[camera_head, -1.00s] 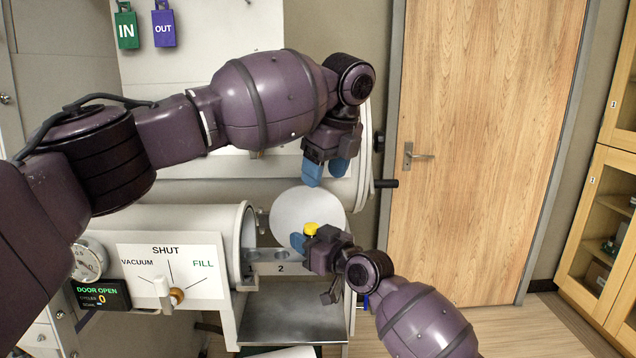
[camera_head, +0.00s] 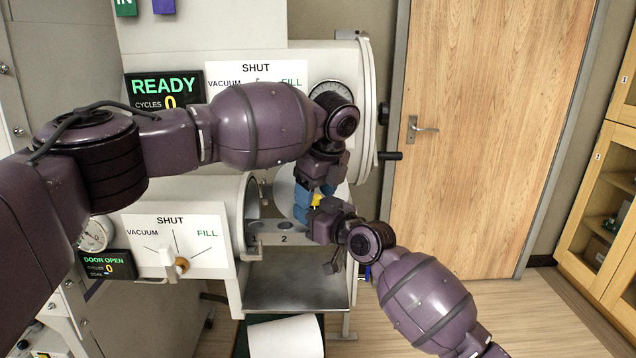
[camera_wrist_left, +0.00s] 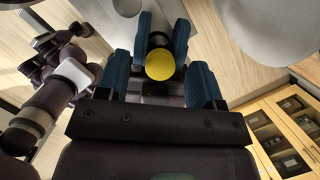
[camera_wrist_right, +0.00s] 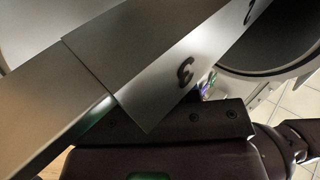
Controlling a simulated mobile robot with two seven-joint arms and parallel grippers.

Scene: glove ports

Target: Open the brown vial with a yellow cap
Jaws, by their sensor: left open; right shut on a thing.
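The vial's yellow cap (camera_head: 316,200) shows in the head view, at my right gripper (camera_head: 309,210). My right gripper is shut on the vial, whose brown body is mostly hidden. My left gripper (camera_head: 317,187) is just above the cap, pointing down. In the left wrist view, the round yellow cap (camera_wrist_left: 160,65) appears between the open blue fingers of my left gripper (camera_wrist_left: 160,82), with a gap at each side. The right gripper's blue fingers are behind the cap there. The right wrist view does not show the vial; a metal tray (camera_wrist_right: 150,75) fills much of it.
The lower round port (camera_head: 247,215) is open, with a tray (camera_head: 262,239) marked 2 at its mouth, close to my right gripper. A metal shelf (camera_head: 290,292) is below. The upper chamber's door handle (camera_head: 390,156) sticks out right of my left gripper. Floor at right is clear.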

